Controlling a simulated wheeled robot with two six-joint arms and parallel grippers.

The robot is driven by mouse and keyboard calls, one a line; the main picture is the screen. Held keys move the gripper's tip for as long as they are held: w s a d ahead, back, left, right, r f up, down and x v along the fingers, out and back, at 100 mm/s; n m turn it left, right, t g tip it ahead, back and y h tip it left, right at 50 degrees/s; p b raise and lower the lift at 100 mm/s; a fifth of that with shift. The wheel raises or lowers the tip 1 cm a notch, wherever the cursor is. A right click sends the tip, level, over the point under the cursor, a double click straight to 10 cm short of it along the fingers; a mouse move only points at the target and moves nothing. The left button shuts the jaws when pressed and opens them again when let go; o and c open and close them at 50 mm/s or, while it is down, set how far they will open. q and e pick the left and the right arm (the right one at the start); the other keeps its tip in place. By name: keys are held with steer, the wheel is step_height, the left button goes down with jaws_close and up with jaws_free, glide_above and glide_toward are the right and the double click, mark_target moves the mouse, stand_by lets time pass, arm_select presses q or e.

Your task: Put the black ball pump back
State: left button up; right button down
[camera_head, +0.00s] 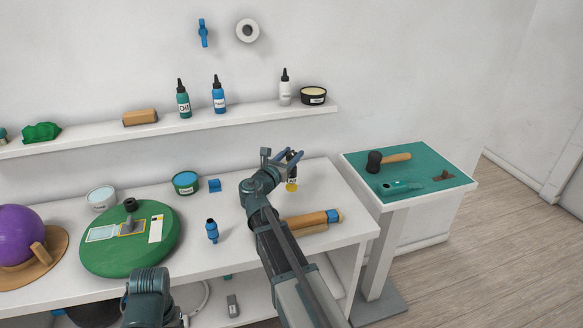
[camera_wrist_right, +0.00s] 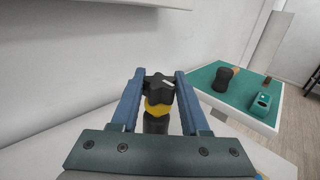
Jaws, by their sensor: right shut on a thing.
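My right gripper (camera_head: 292,156) is above the right part of the workbench, below the wall shelf. It is shut on a black thing with a yellow band, which looks like the black ball pump (camera_head: 291,184). In the right wrist view the pump (camera_wrist_right: 157,105) sits upright between the blue fingers, with a black star-shaped knob at its top; its lower part is partly hidden by the gripper. Its yellow end shows below the fingers in the head view, and I cannot tell whether it touches the bench. My left arm shows at the bottom, but its gripper is out of view.
The wall shelf (camera_head: 240,115) holds several bottles, a tub and a wooden block. A side table (camera_head: 440,207) carries a mallet (camera_head: 390,159).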

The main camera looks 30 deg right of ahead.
steer(key=shift+f+b, duration=1.25)
steer(key=shift+f, duration=0.45)
steer(key=shift+f, duration=0.15)
steer(key=shift+c, duration=2)
jaws_free()
steer(key=shift+r, duration=0.2)
steer(key=shift+s+a, duration=0.2)
steer(key=shift+a, duration=0.05)
steer(key=v, duration=1.1)
steer(key=shift+a, duration=0.25)
